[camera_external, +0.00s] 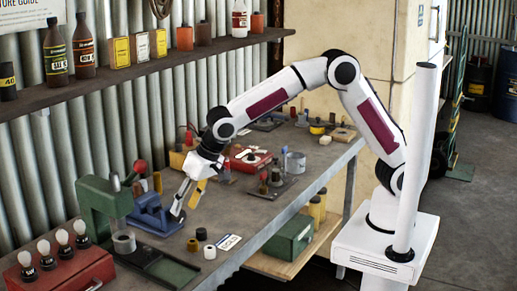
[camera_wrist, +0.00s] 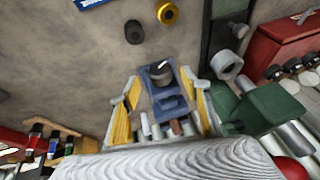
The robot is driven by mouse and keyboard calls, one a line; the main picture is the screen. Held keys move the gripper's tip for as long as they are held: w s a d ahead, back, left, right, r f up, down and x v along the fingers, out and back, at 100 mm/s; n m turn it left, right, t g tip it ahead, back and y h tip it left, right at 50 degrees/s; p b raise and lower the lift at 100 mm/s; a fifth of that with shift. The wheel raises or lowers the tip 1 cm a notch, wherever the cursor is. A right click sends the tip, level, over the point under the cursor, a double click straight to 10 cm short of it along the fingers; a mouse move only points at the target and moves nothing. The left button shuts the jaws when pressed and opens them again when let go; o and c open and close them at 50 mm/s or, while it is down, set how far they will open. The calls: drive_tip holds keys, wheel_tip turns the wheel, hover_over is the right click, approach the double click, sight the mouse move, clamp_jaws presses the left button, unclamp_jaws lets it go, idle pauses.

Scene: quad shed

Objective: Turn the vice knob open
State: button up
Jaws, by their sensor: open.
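The blue vice (camera_external: 152,217) stands on the workbench just left of my gripper (camera_external: 184,205). In the wrist view the vice (camera_wrist: 168,104) lies between the two yellow-padded fingers of my gripper (camera_wrist: 160,77). A dark round part with a pale bar (camera_wrist: 160,72) shows at the vice's upper end; I cannot tell if it is the knob. The fingers stand apart on either side of the vice, with nothing clamped between them. I cannot tell whether either finger touches it. In the external view the fingers hide part of its right side.
A green press (camera_external: 100,205) stands close left of the vice; it also shows in the wrist view (camera_wrist: 262,105). A red box with bulbs (camera_external: 65,272) is at the front left. Small round pieces (camera_external: 201,234) lie in front. A shelf (camera_external: 130,67) runs along the wall.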

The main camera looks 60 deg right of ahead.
sight(182, 211)
drive_tip(key=shift+x, duration=1.85)
drive_tip(key=c, duration=1.1)
